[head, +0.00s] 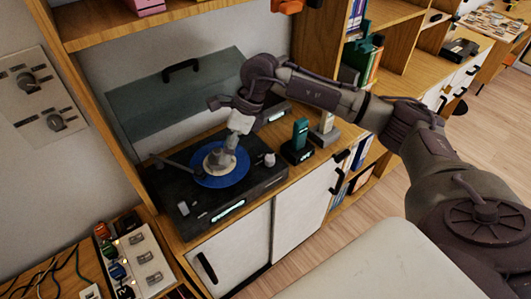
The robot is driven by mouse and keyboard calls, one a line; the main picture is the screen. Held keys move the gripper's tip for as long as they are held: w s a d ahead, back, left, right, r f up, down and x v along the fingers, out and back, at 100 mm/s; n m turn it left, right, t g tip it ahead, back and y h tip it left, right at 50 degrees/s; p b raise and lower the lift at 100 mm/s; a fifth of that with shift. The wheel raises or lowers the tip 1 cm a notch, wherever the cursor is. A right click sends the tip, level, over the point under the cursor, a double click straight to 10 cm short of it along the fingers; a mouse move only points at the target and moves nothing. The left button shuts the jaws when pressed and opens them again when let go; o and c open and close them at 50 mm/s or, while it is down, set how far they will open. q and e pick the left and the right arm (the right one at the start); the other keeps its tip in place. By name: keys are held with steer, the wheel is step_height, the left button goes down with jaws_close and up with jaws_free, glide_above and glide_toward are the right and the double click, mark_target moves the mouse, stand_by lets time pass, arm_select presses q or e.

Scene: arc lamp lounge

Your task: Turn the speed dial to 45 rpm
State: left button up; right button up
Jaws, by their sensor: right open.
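A dark turntable (252,192) sits on the wooden cabinet in the head view, with a blue record (206,181) on it. A pale knob (269,159) stands at its right side, and a small pale control (183,208) is at its front left corner. I cannot read which is the speed dial or its setting. My right gripper (232,140) reaches in from the right and points down over the record, left of the pale knob. It is open; I see nothing held, and cannot tell if it touches the record. My left gripper is not in view.
A see-through lid (160,105) with a black handle stands raised behind the turntable. A dark box with a green top (299,141) stands close to its right. A shelf (150,28) hangs above. A switch panel (138,262) and cables lie at front left.

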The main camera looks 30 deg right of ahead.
mark_target(270, 157)
steer(key=d+r+h, duration=0.3)
steer(key=d+h, duration=0.2)
steer(key=d, duration=0.8)
steer(key=shift+g, duration=0.3)
steer(key=f+p, duration=0.1)
steer(key=f, duration=0.3)
steer(key=f+p, duration=0.1)
steer(key=f, duration=0.4)
steer(key=f+p, duration=0.1)
steer(key=f, duration=0.4)
steer(key=shift+w+a, duration=0.25)
steer(key=shift+w, duration=0.1)
steer(key=shift+c, duration=0.2)
jaws_close()
